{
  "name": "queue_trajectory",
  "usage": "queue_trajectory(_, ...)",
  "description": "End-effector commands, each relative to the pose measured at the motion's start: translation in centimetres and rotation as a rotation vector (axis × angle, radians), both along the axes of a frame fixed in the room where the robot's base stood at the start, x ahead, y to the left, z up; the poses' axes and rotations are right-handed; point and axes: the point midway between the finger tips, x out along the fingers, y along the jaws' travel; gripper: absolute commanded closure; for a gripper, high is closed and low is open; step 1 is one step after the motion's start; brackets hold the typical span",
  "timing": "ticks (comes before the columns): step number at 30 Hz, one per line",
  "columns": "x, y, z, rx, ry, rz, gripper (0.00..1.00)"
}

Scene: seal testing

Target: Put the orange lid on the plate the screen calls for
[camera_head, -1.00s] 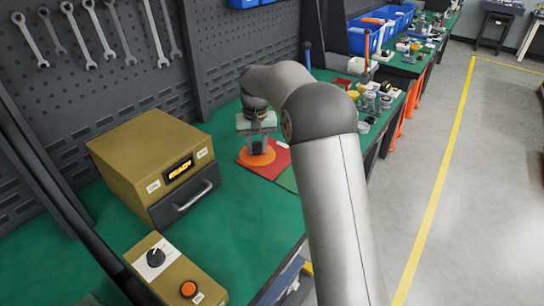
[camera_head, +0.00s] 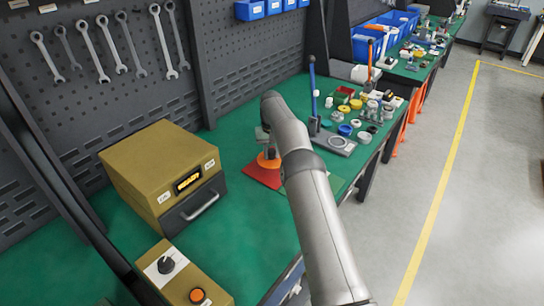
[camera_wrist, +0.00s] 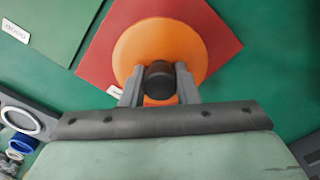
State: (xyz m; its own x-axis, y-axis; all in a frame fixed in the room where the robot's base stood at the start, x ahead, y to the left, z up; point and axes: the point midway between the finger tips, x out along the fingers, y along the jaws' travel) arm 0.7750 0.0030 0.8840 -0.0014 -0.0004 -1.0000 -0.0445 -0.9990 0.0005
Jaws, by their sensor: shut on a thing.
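The orange lid (camera_wrist: 160,35) has a dark knob (camera_wrist: 160,82). My gripper (camera_wrist: 158,88) is shut on that knob, one finger on each side. In the wrist view the lid covers the middle of the red plate (camera_wrist: 98,58). In the head view the lid (camera_head: 268,161) appears at the far side of the red plate (camera_head: 262,178), seemingly raised above it. A green plate (camera_wrist: 40,22) with a small label lies to the left in the wrist view. The screen (camera_head: 187,181) on the ochre box shows yellow text, too blurred to read.
The ochre box (camera_head: 150,165) with a drawer handle stands left of the plates. A control box (camera_head: 180,275) with a knob and orange button is nearer. A lever press (camera_head: 325,135) and several small rings and parts stand to the right. Green bench between is clear.

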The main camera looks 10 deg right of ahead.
Motion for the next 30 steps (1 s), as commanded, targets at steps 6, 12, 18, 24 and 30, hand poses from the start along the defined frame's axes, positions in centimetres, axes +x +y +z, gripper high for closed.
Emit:
queue_trajectory(6, 0.4, -0.3, -0.9, 0.000, -0.001, 0.000, 1.00)
queue_trajectory(12, 0.4, -0.2, -3.5, 0.000, -0.001, 0.000, 1.00)
queue_trajectory(18, 0.4, -0.3, -3.6, 0.000, -0.003, 0.000, 1.00)
queue_trajectory(24, 0.4, -0.2, -4.1, 0.000, -0.002, 0.000, 0.64)
queue_trajectory(30, 0.4, -0.2, -4.0, 0.000, -0.001, 0.000, 0.50)
